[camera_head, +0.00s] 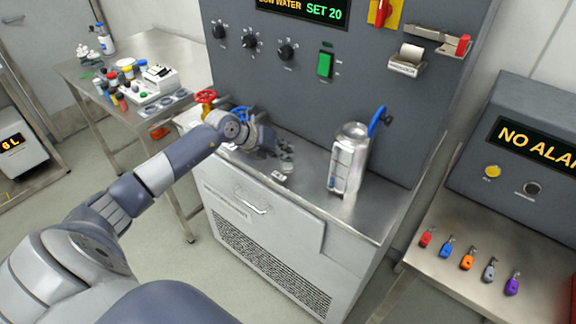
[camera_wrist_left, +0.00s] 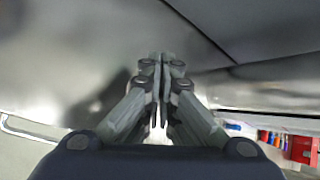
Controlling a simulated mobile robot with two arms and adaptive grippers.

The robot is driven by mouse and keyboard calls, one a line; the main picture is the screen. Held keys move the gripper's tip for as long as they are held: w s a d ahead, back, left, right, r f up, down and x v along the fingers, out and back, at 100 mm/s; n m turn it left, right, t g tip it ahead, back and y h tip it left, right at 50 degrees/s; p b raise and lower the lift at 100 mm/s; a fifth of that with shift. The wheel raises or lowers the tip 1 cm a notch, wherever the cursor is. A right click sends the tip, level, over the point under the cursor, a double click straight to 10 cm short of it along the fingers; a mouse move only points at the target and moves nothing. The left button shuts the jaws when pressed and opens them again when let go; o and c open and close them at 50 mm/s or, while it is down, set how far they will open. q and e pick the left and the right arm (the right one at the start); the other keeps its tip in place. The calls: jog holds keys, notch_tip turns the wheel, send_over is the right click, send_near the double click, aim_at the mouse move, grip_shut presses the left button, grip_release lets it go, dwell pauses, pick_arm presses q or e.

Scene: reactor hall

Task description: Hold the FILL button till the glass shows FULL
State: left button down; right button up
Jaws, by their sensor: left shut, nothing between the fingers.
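My left arm reaches in from the left over the steel counter. Its gripper (camera_head: 285,160) is low over the counter, left of a steel canister (camera_head: 351,150), and apart from it. In the left wrist view the two fingers (camera_wrist_left: 157,62) are shut together with nothing between them, facing a blurred grey metal surface. A FILL button cannot be made out; the arm and gripper cover part of the counter. The canister has a narrow upright strip on its front that may be the glass; no FULL wording is readable. My right gripper is not in view.
The grey panel (camera_head: 290,105) behind the counter carries black knobs, a green switch (camera_head: 325,65) and a display (camera_head: 304,9) reading "LOW WATER SET 20". Red (camera_head: 206,96) and blue valve wheels stand by my left wrist. A blue handle (camera_head: 377,121) rises behind the canister. Coloured tags lie at right.

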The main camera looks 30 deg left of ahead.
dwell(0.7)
pick_arm(q)
jog(key=shift+f, duration=0.1)
jog(key=shift+f, duration=0.3)
jog(key=shift+f+b, duration=0.35)
jog(key=shift+b, duration=0.15)
dwell(0.4)
jog(key=shift+f, duration=0.1)
dwell(1.7)
dwell(3.0)
jog(key=shift+r+p, duration=0.6)
jog(key=shift+r, duration=0.3)
